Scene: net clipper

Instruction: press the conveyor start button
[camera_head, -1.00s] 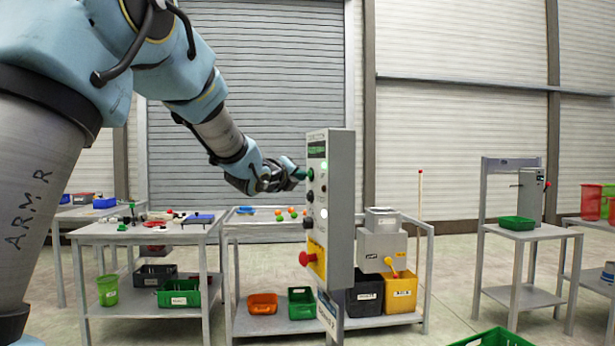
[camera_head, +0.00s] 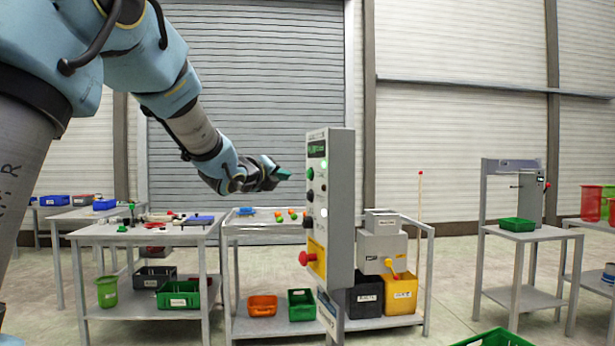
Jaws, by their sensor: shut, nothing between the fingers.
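A grey control box (camera_head: 342,205) stands on a post in the middle of the view. Its left-facing panel carries a small display, a green button (camera_head: 310,174) near the top, dark knobs below it, and a red mushroom button (camera_head: 306,259) on a yellow plate lower down. My gripper (camera_head: 284,174) is shut and empty, with greenish fingertips pointing right at about the green button's height. A small gap shows between the fingertips and the button.
Behind the box stands a grey cart (camera_head: 240,232) with coloured items on top and orange, green, black and yellow bins below. A table (camera_head: 95,234) with small parts is at left. A stand with a green tray (camera_head: 517,224) is at right.

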